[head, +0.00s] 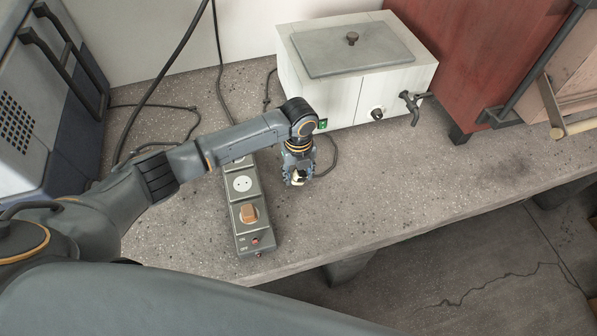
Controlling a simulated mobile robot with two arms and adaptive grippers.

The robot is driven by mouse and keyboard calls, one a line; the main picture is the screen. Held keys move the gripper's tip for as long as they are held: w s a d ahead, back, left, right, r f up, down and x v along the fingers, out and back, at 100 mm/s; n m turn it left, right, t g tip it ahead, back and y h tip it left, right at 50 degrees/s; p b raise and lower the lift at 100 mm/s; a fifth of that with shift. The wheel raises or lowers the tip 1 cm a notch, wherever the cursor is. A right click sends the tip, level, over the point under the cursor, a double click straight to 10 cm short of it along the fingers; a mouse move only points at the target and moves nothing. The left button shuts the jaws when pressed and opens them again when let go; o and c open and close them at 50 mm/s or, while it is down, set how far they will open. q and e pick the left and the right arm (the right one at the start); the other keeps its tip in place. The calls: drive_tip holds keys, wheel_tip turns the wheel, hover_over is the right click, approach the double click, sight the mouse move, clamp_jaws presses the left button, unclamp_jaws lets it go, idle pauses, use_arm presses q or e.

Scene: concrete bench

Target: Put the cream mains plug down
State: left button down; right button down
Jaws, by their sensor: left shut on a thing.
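My left gripper (297,179) points down over the bench, just right of the power strip. It is shut on the cream mains plug (299,178), of which only a small pale part shows between the fingers. I cannot tell whether the plug touches the bench. The dark grey power strip (247,224) lies on the concrete bench (399,178). One white round socket (242,184) on it is empty. A brown plug (249,213) sits in the socket nearer the front, by the red switch (255,241). My right gripper is out of view.
A white water bath (343,98) with a grey lid and a tap (412,104) stands behind the gripper. A blue-grey case (45,110) is at the left, a red cabinet (451,62) at the back right. Black cables (189,45) cross the back. Bench right of the gripper is clear.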

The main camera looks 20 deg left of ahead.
sight(299, 172)
use_arm(q)
drive_tip(key=shift+f, duration=0.1)
drive_tip(key=shift+f, duration=0.5)
drive_tip(key=c, duration=0.7)
unclamp_jaws()
drive_tip(key=shift+r, duration=0.1)
wheel_tip(299, 172, up, 13)
drive_tip(key=shift+r+b, duration=0.1)
drive_tip(key=shift+b, duration=0.2)
